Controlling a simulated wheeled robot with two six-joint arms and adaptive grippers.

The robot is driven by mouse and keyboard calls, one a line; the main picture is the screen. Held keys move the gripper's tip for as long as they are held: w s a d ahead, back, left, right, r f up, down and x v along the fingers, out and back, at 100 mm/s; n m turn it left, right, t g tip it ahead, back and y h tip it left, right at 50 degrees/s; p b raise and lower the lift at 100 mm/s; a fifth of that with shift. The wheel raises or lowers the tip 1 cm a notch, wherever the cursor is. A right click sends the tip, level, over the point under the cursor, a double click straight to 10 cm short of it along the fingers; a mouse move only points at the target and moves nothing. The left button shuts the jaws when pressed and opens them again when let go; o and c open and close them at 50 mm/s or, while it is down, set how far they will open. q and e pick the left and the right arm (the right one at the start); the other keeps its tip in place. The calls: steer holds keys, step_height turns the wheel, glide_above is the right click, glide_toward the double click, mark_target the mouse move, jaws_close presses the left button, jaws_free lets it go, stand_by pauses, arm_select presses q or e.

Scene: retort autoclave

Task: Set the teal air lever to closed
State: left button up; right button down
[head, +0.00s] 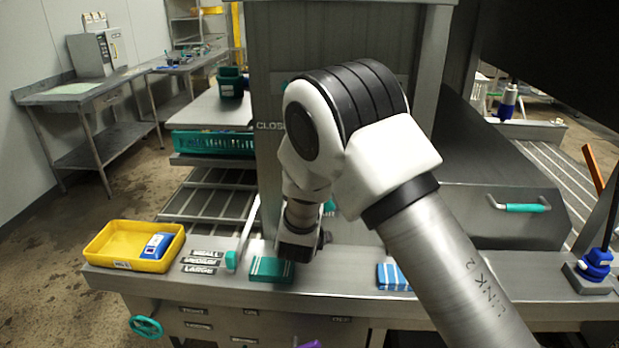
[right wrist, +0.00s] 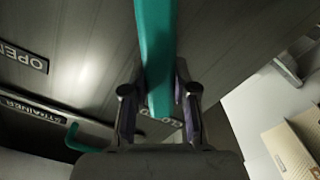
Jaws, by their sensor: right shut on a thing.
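The teal lever (right wrist: 155,45) runs down from the top of the right wrist view. My right gripper (right wrist: 160,95) is shut on it, with a finger on each side. An OPEN label (right wrist: 22,57) is on the metal panel to the left. Another label, reading "CLO", is partly hidden behind the lever and fingers. In the head view a CLOSED label (head: 270,126) is partly covered by my right arm, and the right fingers and their hold are hidden there.
A yellow tray (head: 113,232) with a blue item (head: 157,245) is on the bench (head: 225,283). A teal block (head: 270,270) and a blue striped block (head: 391,277) are near its front. A STRAINER label (right wrist: 33,108) is beside a smaller teal handle (right wrist: 72,138).

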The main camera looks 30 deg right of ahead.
stand_by(0.3)
steer(key=c, duration=0.9)
jaws_free()
step_height(320, 180, up, 10)
steer(key=shift+w, duration=0.1)
